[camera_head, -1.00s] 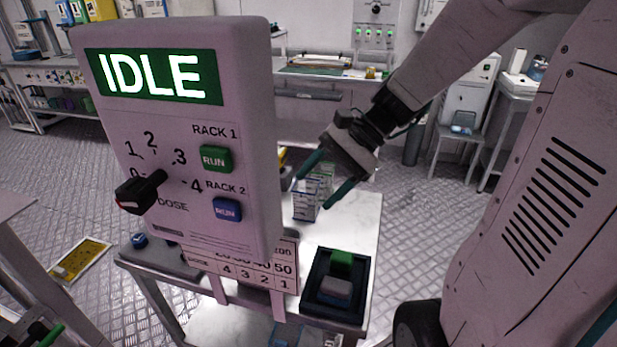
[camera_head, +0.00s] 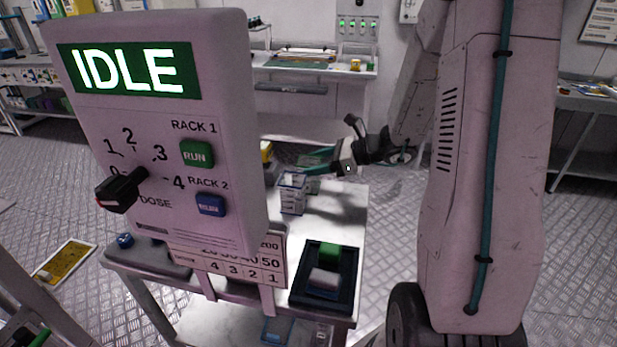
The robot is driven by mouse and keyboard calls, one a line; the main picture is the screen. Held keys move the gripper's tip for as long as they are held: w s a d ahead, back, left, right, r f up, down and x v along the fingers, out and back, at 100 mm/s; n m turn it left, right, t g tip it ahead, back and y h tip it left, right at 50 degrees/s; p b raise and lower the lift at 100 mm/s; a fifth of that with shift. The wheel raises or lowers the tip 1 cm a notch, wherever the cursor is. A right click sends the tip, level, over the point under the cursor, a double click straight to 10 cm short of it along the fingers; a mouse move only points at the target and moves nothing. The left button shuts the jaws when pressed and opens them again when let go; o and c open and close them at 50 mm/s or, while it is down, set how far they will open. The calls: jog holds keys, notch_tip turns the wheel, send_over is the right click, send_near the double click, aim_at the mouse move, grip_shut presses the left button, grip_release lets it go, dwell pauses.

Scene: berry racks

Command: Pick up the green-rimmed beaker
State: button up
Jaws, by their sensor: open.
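A small clear beaker-like vessel with pale markings (camera_head: 292,197) stands upright on the white tabletop, just right of the control panel. Part of a second similar vessel (camera_head: 313,186) shows behind it. I cannot tell for certain which has the green rim. My gripper (camera_head: 308,164) is open and seen side-on, with its teal fingers pointing left. It appears above and behind the vessels, apart from the front one. I cannot tell its exact distance from the rear one.
A control panel (camera_head: 160,215) reading IDLE, with a dose knob (camera_head: 122,188) and two RUN buttons, blocks the table's left part. A dark tray (camera_head: 297,290) with a green and a grey block sits at the front right.

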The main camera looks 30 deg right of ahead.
jog(key=shift+x, duration=1.2)
jog(key=c, duration=0.7)
jog(key=shift+r, duration=0.1)
